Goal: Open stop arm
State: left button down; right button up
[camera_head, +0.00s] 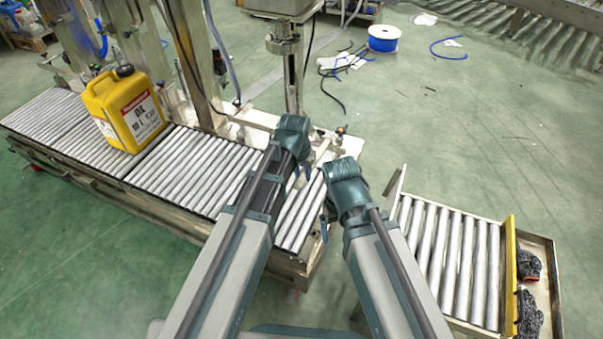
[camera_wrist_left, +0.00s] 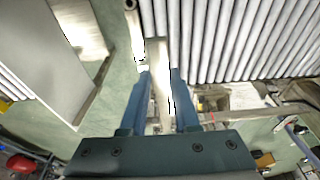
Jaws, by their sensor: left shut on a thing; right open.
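The stop arm, a pale metal bar (camera_head: 322,151), is at the right end of the long roller conveyor (camera_head: 180,178). In the left wrist view the bar (camera_wrist_left: 157,50) runs between the two blue fingers of my left gripper (camera_wrist_left: 161,82), which is shut on it. In the head view my left gripper (camera_head: 304,170) is beside the bar, partly hidden by its own wrist. My right gripper (camera_head: 326,222) is open, near the conveyor's right end; its fingers are mostly hidden by the wrist.
A yellow oil canister (camera_head: 105,100) stands upright on the conveyor's left part. A separate short roller table (camera_head: 450,250) with a yellow end plate (camera_head: 510,270) and dark gloves (camera_head: 528,265) is at the right. Green floor lies between them. A blue cable spool (camera_head: 383,40) is behind.

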pick_arm(q)
jog(key=w+d+r+g+y+p, duration=0.1)
jog(key=w+r+g+p, duration=0.3)
jog(key=r+p, duration=0.4)
jog(key=shift+w+d+r+g+y, duration=0.3)
jog(key=shift+w+d+r+g, duration=0.1)
jog(key=shift+w+r, duration=0.35)
jog(key=shift+s+r, duration=0.1)
jog(key=shift+s, duration=0.05)
jog(key=c, duration=0.6)
grip_release()
jog(key=shift+c, duration=0.2)
jog(key=shift+r, duration=0.15)
jog(key=a+p+v, duration=0.1)
jog(key=p+v, duration=1.2)
jog(key=shift+d+r+p, duration=0.25)
jog(key=shift+d+p, duration=0.1)
jog(key=shift+d, duration=0.15)
